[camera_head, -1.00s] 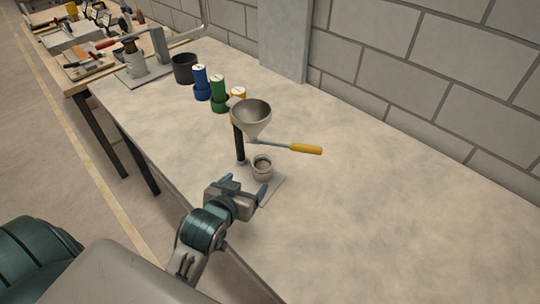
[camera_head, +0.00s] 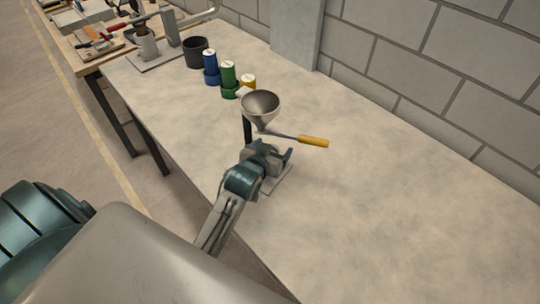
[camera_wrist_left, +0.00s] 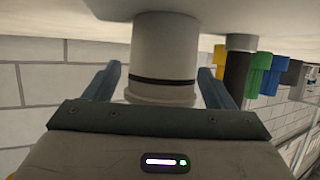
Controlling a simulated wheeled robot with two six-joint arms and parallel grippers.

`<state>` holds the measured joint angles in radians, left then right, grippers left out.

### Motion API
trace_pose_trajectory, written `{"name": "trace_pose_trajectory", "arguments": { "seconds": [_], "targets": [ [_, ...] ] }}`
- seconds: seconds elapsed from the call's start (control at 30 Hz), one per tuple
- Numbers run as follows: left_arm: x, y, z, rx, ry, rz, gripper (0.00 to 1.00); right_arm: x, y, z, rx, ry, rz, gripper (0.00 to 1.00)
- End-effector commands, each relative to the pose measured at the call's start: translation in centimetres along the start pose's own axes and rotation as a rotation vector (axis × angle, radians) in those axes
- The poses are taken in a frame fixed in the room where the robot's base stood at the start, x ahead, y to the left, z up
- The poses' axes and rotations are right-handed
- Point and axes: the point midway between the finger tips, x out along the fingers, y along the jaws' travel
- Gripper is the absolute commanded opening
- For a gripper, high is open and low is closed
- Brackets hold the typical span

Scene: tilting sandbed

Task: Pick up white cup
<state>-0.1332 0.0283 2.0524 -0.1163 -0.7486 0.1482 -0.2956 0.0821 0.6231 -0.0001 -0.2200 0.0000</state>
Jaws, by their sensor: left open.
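The white cup (camera_wrist_left: 163,55) shows large in the left wrist view, with a dark band around it, and that view looks upside down. My left gripper (camera_wrist_left: 158,88) is open, with one blue finger on each side of the cup and visible gaps between. In the head view my left gripper (camera_head: 279,158) is at the stand's base plate (camera_head: 277,182), under the funnel (camera_head: 260,106), and it hides the cup there. My right gripper is not in view.
A yellow-handled lever (camera_head: 313,142) sticks out to the right just above my gripper. A green container (camera_head: 229,78), a blue container (camera_head: 210,68) and a black pot (camera_head: 196,52) stand farther back. The table (camera_head: 390,200) is clear to the right.

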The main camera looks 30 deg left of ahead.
Motion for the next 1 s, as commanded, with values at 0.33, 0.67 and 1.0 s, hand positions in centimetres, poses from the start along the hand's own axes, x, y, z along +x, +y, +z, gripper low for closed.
{"name": "trace_pose_trajectory", "arguments": {
  "seconds": [0.33, 0.67, 1.0],
  "targets": [
    [0.2, 0.0, 0.0, 0.0, 0.0, 0.0, 0.58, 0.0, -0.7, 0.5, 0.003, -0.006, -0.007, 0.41],
    [0.2, 0.0, 0.0, 0.0, 0.001, 0.0, 0.27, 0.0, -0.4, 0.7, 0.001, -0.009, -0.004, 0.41],
    [-0.6, 0.0, -1.3, -0.002, 0.004, 0.001, 0.27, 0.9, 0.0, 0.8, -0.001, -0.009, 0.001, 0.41]
  ]
}}
